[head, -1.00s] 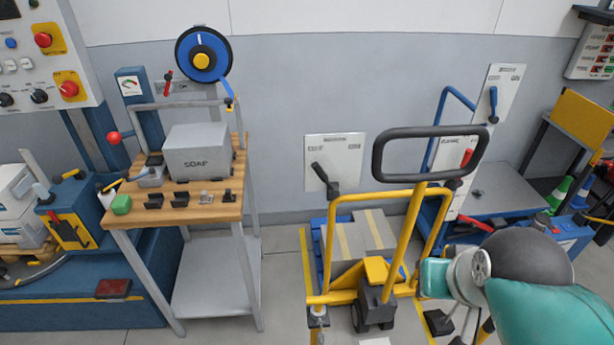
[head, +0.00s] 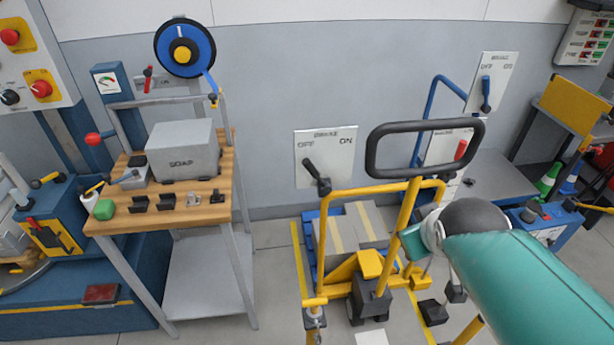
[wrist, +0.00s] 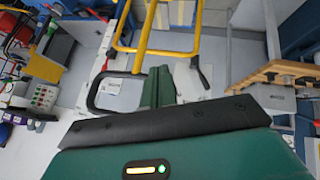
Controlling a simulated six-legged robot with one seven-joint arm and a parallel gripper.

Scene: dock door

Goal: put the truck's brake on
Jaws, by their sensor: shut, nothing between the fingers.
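The yellow hand truck (head: 405,215) stands upright with a black loop handle (head: 425,121) and a load of grey boxes. Behind it, a white wall panel (head: 343,140) marked OFF and ON carries a black lever (head: 315,173), tilted with its upper end to the left. The lever also shows in the wrist view (wrist: 202,72). My gripper (head: 408,242) is beside the truck's frame, below the loop handle and to the right of the lever. In the wrist view its green fingers (wrist: 157,85) are together and empty, apart from the lever.
Another white panel at the right has a blue lever (head: 486,95), and a lower one has a red lever (head: 461,149). A wooden-topped bench (head: 175,212) with a grey SOAP box (head: 183,150) stands at the left.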

